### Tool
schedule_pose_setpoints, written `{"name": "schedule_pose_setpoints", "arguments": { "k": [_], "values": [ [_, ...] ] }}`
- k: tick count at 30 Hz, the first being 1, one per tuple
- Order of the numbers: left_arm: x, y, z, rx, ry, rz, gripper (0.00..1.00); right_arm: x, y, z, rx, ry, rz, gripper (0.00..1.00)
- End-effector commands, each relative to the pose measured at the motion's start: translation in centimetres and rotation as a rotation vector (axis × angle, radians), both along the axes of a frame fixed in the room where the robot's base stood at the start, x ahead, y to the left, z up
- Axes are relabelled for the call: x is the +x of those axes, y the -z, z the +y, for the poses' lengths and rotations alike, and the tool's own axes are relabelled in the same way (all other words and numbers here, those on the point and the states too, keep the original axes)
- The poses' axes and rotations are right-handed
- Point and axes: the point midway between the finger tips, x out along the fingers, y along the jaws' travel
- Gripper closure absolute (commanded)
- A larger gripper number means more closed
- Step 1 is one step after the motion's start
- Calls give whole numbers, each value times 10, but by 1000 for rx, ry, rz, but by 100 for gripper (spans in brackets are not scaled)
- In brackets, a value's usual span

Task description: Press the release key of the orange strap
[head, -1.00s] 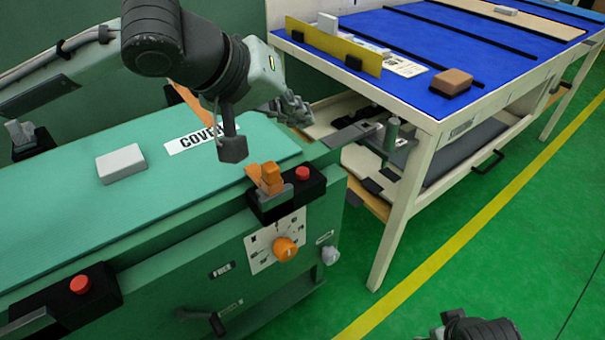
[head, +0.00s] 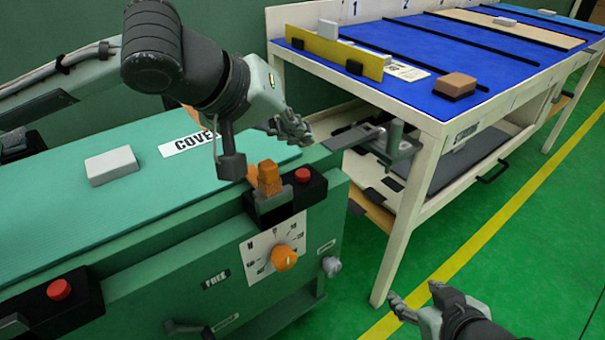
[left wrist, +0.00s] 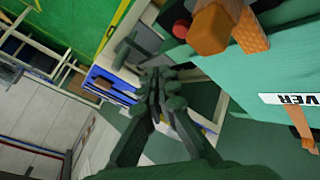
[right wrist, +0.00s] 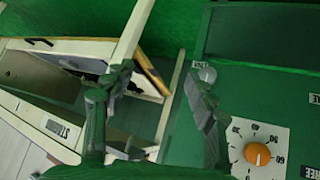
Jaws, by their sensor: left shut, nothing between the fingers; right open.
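The orange strap (head: 268,180) stands up at the front right corner of the green cover, at a black buckle housing. Its red release key (head: 302,174) sits on the housing, just right of the strap. In the left wrist view the orange strap (left wrist: 208,30) and red key (left wrist: 181,28) show at the top. My left gripper (head: 301,130) is shut and empty, above and behind the key, apart from it. It also shows in the left wrist view (left wrist: 158,84). My right gripper (head: 417,297) is open and empty, low over the floor right of the green machine.
Another red key (head: 59,289) sits on a black housing at the lower left. A white block (head: 111,165) lies on the green cover. An orange dial (head: 284,257) is on the machine's front.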

Motion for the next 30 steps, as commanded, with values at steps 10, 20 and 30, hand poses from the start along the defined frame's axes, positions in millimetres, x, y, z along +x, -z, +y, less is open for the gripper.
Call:
{"name": "schedule_pose_setpoints", "arguments": {
  "k": [10, 20, 30],
  "values": [
    [0, 9, 0, 0, -1, 1, 100, 28, -29, 33, 75, -60, -201, 44],
    [0, 27, 0, 1, 0, 2, 100, 45, -64, 61, 150, -109, -392, 44],
    [0, 36, 0, 0, -1, 1, 100, 51, -89, 76, 198, -136, -504, 44]
  ]
}}
